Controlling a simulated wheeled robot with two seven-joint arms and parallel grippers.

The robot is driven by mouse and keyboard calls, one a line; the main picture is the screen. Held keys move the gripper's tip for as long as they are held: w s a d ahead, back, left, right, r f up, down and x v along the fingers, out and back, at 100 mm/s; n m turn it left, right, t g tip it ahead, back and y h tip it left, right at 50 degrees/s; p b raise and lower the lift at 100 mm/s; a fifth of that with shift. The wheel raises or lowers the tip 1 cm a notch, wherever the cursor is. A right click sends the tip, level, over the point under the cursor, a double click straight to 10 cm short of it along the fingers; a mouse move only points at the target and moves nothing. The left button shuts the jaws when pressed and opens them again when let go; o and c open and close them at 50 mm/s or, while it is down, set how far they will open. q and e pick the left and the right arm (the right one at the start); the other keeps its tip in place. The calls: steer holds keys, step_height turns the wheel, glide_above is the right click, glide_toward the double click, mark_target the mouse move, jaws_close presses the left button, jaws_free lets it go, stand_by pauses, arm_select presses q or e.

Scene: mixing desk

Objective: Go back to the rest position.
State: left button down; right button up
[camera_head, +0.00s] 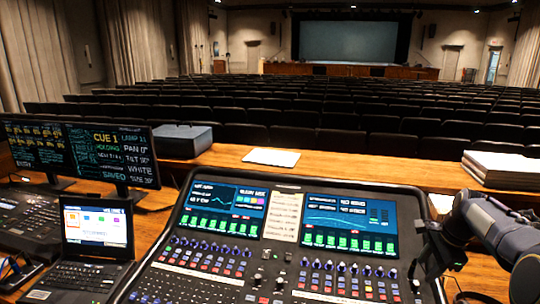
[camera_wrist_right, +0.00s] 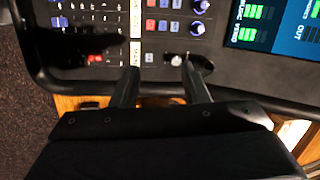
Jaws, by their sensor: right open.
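My right arm comes in from the right edge in the head view. My right gripper (camera_head: 424,250) is a dark shape over the right edge of the mixing console (camera_head: 270,276). In the right wrist view, the two fingers of the gripper (camera_wrist_right: 160,78) are apart with nothing between them. The fingertips point at the console panel (camera_wrist_right: 100,72), near a light knob (camera_wrist_right: 176,60). I cannot tell whether they touch it. My left gripper is not in the head view.
A laptop (camera_head: 95,230) and monitors (camera_head: 115,155) stand left of the console. A dark box (camera_head: 183,139), a white sheet (camera_head: 271,157) and a stack of papers (camera_head: 503,168) lie on the wooden ledge behind. Rows of seats (camera_head: 300,118) fill the hall beyond.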

steer(key=s+a+r+n+t+y, duration=0.2)
steer(key=s+a+r+n, duration=0.35)
steer(key=s+a, duration=0.4)
steer(key=s+a+f+n, duration=0.2)
steer(key=s+a+n, duration=0.4)
steer(key=s, duration=0.3)
steer(key=s+a+f+n, duration=0.3)
steer(key=s+a+n, duration=0.3)
steer(key=s+a, duration=0.2)
steer(key=shift+s+a+f+t+y, duration=0.3)
steer(key=shift+s+a+t, duration=0.1)
steer(key=shift+s, duration=0.4)
steer(key=shift+n, duration=0.25)
steer(key=shift+c, duration=0.5)
